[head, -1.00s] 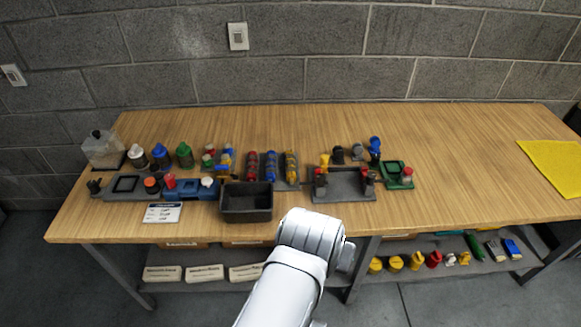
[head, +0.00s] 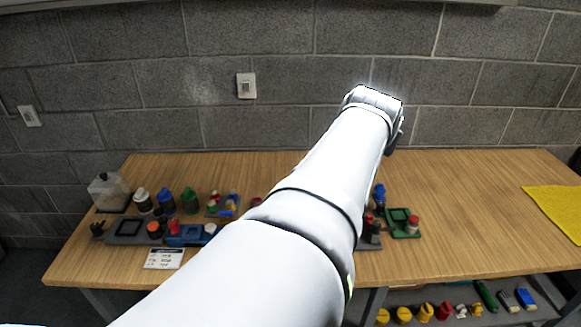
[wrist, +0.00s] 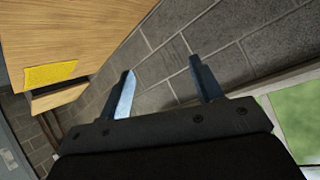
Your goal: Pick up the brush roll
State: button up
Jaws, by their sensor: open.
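My gripper (wrist: 160,68) is open and empty in the wrist view, its two fingers spread in front of the grey block wall. In the head view my arm reaches up across the middle, its wrist end high above the table's back edge. I cannot make out a brush roll for sure. The red, blue and yellow-striped rolls seen mid-table earlier are mostly hidden behind my arm; a small red bit (head: 256,201) shows at its left edge.
The wooden table (head: 480,225) has free room at right, before a yellow cloth (head: 560,208). A green holder (head: 404,224) stands right of my arm.

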jog(key=w+a+f+n+g+y, duration=0.2)
jog(key=w+a+f+n, duration=0.15)
jog(key=w+f, duration=0.65)
jog(key=w+a+f+n+g, duration=0.1)
jog(key=w+a+f, duration=0.2)
jog(key=f, duration=0.5)
jog(key=w+a+f+n+g+y, duration=0.1)
jog(key=w+a+f, duration=0.1)
jog(key=f, duration=0.7)
jog(key=w+a+f+n+g, duration=0.2)
jog(key=w+a+f, duration=0.1)
jog(key=f, duration=0.6)
jog(key=shift+w+a+f, duration=0.1)
jog(key=shift+w+a, duration=0.25)
jog(key=shift+w, duration=0.3)
jog(key=shift+a+x, duration=0.2)
jog(key=shift+x, duration=1.1)
jog(key=shift+a+x, duration=0.2)
jog(key=shift+x, duration=1.1)
jog(key=c, duration=1.1)
